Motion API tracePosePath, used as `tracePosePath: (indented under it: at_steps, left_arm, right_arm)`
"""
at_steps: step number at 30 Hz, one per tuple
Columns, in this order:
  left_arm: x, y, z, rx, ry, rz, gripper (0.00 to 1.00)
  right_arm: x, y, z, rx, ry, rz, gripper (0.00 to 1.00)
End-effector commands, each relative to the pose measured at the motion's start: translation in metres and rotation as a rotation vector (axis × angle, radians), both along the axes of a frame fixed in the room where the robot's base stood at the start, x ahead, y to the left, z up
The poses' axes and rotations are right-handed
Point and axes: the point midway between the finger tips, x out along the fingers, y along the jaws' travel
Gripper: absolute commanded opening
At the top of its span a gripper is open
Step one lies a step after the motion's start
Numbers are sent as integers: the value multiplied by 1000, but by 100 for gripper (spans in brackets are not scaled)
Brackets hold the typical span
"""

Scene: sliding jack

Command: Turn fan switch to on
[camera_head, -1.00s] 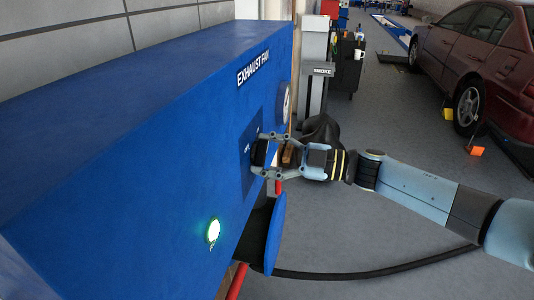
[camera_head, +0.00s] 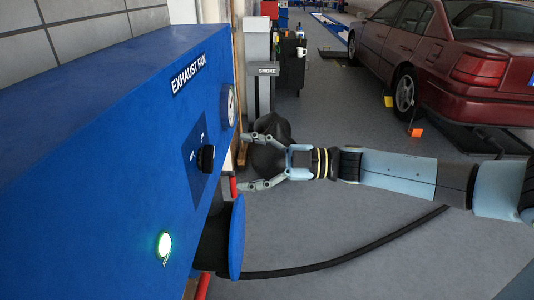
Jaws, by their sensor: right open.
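The fan switch (camera_head: 206,158) is a black knob on a dark blue plate (camera_head: 192,150), on the front of the blue exhaust fan box (camera_head: 120,190). Small markings sit beside the knob; they are too small to read surely. My right gripper (camera_head: 240,162) is open and empty, just right of the knob and apart from it, with its two fingers pointing at the panel. My left gripper is not in view.
A green lit button (camera_head: 164,245) and a round gauge (camera_head: 228,106) are on the same box. A blue disc (camera_head: 237,237) with a black hose (camera_head: 345,258) stands below. A red car (camera_head: 450,60) is at the back right.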

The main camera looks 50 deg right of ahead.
Motion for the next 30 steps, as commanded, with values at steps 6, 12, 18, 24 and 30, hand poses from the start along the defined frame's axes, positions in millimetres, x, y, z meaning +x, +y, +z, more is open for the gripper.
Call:
tracePosePath:
  at_steps: [6,12,18,24,30]
  left_arm:
    - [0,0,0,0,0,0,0]
    - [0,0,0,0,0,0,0]
    - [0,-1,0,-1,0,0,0]
    - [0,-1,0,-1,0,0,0]
    - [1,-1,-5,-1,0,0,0]
  right_arm:
    - [-29,-25,-1,0,3,1,81]
    - [-37,-32,0,1,0,-1,81]
    - [-37,-32,0,0,-1,-1,81]
    - [-37,-32,0,0,-1,-1,81]
    - [-37,-31,-6,4,0,-1,81]
